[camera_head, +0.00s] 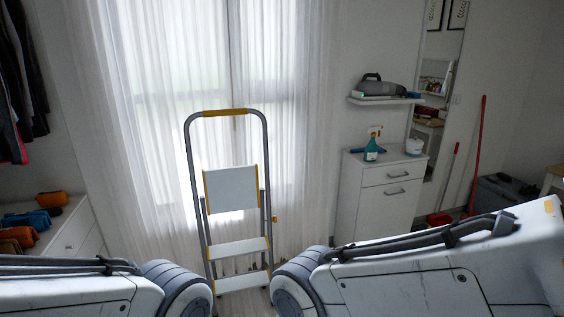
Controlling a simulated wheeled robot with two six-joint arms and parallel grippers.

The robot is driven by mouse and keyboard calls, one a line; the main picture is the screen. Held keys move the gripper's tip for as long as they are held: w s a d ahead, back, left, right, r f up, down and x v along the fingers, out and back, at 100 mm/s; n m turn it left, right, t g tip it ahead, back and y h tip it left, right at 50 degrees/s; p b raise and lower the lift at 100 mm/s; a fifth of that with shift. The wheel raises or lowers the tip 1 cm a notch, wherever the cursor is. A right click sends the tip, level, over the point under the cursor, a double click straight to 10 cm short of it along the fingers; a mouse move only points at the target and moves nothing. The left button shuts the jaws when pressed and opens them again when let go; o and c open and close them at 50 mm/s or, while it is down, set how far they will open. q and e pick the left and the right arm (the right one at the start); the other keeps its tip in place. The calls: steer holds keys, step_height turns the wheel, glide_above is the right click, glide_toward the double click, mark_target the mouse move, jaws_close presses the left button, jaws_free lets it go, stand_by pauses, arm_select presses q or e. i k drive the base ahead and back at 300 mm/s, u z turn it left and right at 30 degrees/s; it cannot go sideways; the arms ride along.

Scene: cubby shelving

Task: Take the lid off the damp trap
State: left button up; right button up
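A small white tub (414,146), which may be the damp trap, stands upright on the top right of the white cabinet (381,166). It is too small for me to tell its lid apart from its body. Both my arms show at the bottom of the view, the left from the left and the right from the right. Neither gripper is in view, so I cannot see their fingers. Both visible arm parts are well in front of the cabinet and apart from the tub.
A teal spray bottle (372,148) stands left of the tub, beside a blue object. A shelf (385,100) above holds a grey handheld appliance (387,88). A stepladder (233,190) stands before the curtained window. Red-handled tools (479,150) lean right of the cabinet.

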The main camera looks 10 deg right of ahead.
mark_target(414, 142)
steer(key=i, duration=2.95)
steer(key=z, duration=2.8)
steer(key=i, duration=4.65)
steer(key=u, duration=1.7)
